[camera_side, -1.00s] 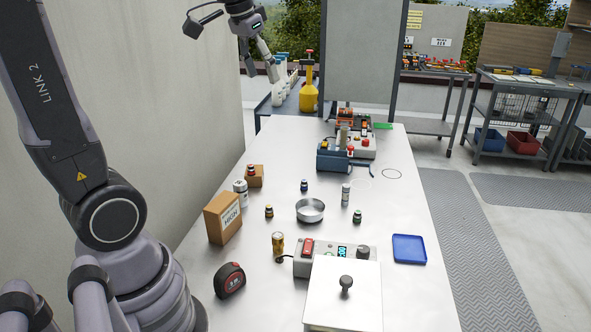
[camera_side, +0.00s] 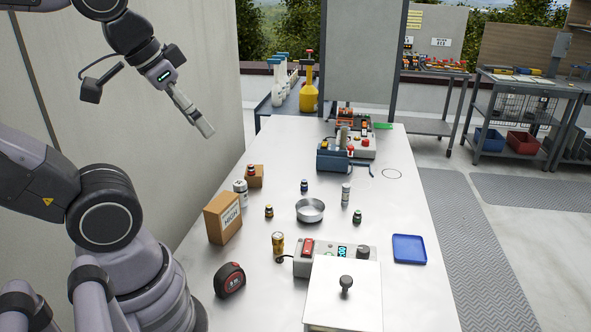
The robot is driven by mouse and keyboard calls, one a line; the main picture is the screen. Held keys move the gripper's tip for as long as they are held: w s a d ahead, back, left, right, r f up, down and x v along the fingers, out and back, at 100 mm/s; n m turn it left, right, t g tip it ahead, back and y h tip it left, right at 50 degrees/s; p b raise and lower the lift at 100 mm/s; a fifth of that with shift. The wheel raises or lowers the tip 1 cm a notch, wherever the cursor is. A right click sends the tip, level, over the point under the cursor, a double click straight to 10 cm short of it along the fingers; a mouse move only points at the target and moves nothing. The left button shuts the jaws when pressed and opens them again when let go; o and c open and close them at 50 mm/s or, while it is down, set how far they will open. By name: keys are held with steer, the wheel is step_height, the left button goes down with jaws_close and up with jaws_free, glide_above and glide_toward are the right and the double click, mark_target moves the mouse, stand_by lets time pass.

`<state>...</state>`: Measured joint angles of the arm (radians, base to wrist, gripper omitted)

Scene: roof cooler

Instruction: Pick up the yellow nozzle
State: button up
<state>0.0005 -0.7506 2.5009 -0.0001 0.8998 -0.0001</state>
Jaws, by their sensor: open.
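The yellow nozzle (camera_side: 269,211) appears to be the small dark piece with a yellowish band, standing on the white table (camera_side: 330,150). It is left of the round metal dish (camera_side: 310,210) and right of the cardboard box. My gripper (camera_side: 207,131) is in the air beyond the table's left edge, up and to the left of the nozzle and well apart from it. The gripper is seen from the side, with its fingers angled down to the right and nothing visible between them.
Near the nozzle are a cardboard box (camera_side: 223,217), a white cylinder (camera_side: 241,192), a gold can (camera_side: 278,245) and blue (camera_side: 304,185) and green (camera_side: 357,216) small pieces. A tape measure (camera_side: 230,280), control box (camera_side: 340,258) and blue tray (camera_side: 409,249) are nearer.

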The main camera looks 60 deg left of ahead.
steer(key=shift+w, duration=0.1)
steer(key=shift+c, duration=0.2)
stand_by(0.4)
steer(key=w+a+f+m+g+y, duration=0.4)
steer(key=w+f, duration=0.2)
steer(key=w, duration=0.4)
steer(key=w+a+f+m+g+y, duration=0.3)
steer(key=w+a+f+m+g, duration=0.1)
steer(key=w+f, duration=0.4)
steer(key=m+y, duration=0.6)
steer(key=m, duration=0.2)
glide_toward(269, 206)
steer(key=x, duration=0.4)
steer(key=shift+s+f, duration=0.1)
steer(key=shift+s, duration=0.1)
steer(key=shift+x, duration=2.95)
steer(key=shift+w, duration=0.2)
jaws_close()
